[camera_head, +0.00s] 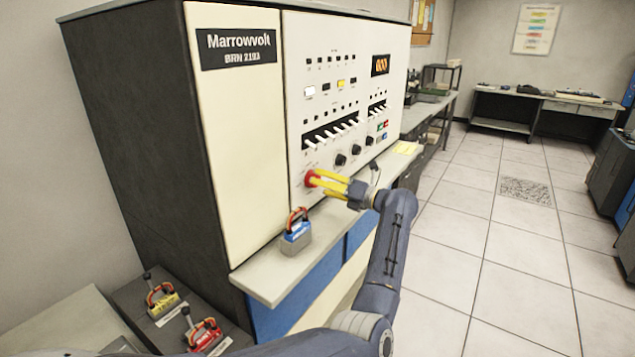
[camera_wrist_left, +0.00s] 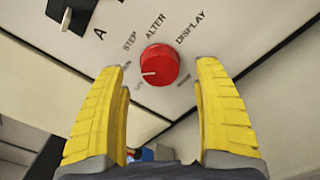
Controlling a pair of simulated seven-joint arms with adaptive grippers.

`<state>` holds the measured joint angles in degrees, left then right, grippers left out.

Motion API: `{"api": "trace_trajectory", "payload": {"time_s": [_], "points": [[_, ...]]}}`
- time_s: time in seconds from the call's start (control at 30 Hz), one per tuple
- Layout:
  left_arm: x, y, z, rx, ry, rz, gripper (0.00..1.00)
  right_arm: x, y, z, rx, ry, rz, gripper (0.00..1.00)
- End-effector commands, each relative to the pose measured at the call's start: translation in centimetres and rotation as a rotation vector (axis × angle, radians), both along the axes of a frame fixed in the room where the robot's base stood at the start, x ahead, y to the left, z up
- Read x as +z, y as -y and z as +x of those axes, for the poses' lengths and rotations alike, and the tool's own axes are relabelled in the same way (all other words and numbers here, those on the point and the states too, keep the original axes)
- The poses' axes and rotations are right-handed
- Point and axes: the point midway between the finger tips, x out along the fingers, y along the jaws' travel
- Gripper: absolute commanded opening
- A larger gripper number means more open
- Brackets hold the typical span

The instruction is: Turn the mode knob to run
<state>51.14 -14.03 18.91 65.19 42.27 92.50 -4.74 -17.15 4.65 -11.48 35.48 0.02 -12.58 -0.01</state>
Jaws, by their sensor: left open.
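The red mode knob (camera_head: 311,179) is low on the cabinet's white panel. In the left wrist view the knob (camera_wrist_left: 160,66) has a white pointer line aimed left and slightly down. STEP, ALTER and DISPLAY are readable around its upper side. Smaller labels at its left are partly hidden by a finger, so I cannot read which one the pointer meets. My left gripper (camera_head: 320,183) is open, with its yellow fingers facing the panel. In the wrist view the fingers stand on either side of the knob, with clear gaps. My right gripper is not in view.
A blue handled block (camera_head: 296,236) stands on the cabinet ledge (camera_head: 262,277) below the panel. Yellow (camera_head: 162,304) and red (camera_head: 203,336) handled blocks sit on a lower dark surface. Rows of white switches (camera_head: 331,135) and black knobs (camera_head: 341,160) are above the arm.

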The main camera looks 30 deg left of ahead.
Motion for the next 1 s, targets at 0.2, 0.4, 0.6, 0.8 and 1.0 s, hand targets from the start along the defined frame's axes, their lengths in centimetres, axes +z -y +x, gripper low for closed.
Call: {"api": "trace_trajectory", "payload": {"time_s": [0.2, 0.4, 0.6, 0.8, 1.0], "points": [[0.0, 3.0, -0.1, -0.001, 0.0, -0.001, 0.69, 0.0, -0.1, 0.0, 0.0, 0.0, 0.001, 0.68], [0.0, 4.5, -0.2, 0.0, 0.0, 0.0, 0.69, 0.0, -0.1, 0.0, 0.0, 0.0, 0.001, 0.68], [0.0, 5.0, -0.2, 0.001, 0.0, 0.0, 0.69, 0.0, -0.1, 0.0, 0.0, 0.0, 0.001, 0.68], [0.0, 4.9, -0.2, 0.001, 0.0, 0.001, 0.69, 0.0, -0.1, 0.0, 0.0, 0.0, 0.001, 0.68], [0.2, 4.9, -0.1, -0.005, -0.003, 0.008, 0.69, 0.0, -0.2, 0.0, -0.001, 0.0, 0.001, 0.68]]}}
